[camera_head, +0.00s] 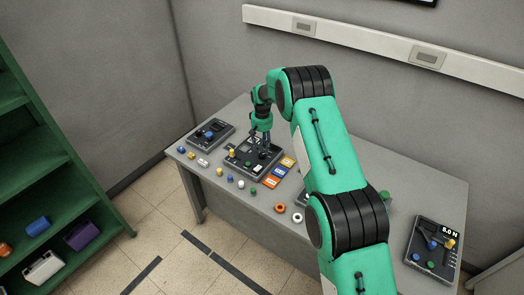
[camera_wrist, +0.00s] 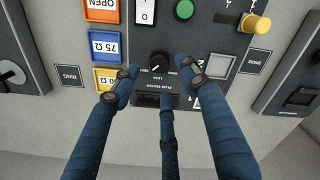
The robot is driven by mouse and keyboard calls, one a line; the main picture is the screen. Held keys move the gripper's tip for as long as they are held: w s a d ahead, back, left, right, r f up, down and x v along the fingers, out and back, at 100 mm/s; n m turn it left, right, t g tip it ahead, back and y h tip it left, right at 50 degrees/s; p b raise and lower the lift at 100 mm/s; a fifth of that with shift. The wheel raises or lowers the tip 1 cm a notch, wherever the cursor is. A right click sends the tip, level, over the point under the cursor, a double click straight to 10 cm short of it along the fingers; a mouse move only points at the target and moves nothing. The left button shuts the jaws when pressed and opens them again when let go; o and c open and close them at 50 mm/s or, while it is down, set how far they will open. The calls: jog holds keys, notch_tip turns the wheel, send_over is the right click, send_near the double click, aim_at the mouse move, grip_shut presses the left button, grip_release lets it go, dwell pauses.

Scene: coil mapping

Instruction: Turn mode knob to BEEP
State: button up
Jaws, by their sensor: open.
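The dark middle panel (camera_head: 239,166) lies on the table under my gripper (camera_head: 262,143). In the wrist view a round black knob (camera_wrist: 160,61) with a light pointer mark sits on the panel. Small labels surround it, too small to read surely, so I cannot tell which one the pointer is at. My gripper (camera_wrist: 158,83) is open, with dark blue fingers on the left and right of the knob and a third finger below. I cannot tell whether any finger touches it.
A green button (camera_wrist: 184,10), a yellow knob (camera_wrist: 256,24) and orange, blue and yellow plates, the blue one (camera_wrist: 106,45) marked 75 Ω, surround the knob. Another panel (camera_head: 206,138) is at left, a 5.0 N device (camera_head: 434,249) at right. Small coloured parts line the table's front edge.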

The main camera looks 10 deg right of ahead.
notch_tip(320, 180, up, 7)
dwell(0.4)
jog(key=shift+r, duration=0.15)
notch_tip(320, 180, up, 18)
jog(key=t+b, duration=0.1)
send_over(262, 154)
jog(key=s+d, duration=0.1)
jog(key=s, duration=0.8)
jog(key=s+d+r+t+b, duration=0.1)
jog(key=s+r+t, duration=0.1)
jog(key=s+r, duration=1.3)
jog(key=s+d+r+t+b, duration=0.1)
jog(key=s+r, duration=0.1)
jog(key=s, duration=1.7)
jog(key=s+f, duration=0.2)
jog(key=s, duration=0.7)
jog(key=s+f+t+b, duration=0.1)
jog(key=s+f, duration=0.1)
jog(key=s, duration=0.7)
jog(key=shift+d+f+m+t+b, duration=0.3)
jog(key=shift+d+m, duration=0.1)
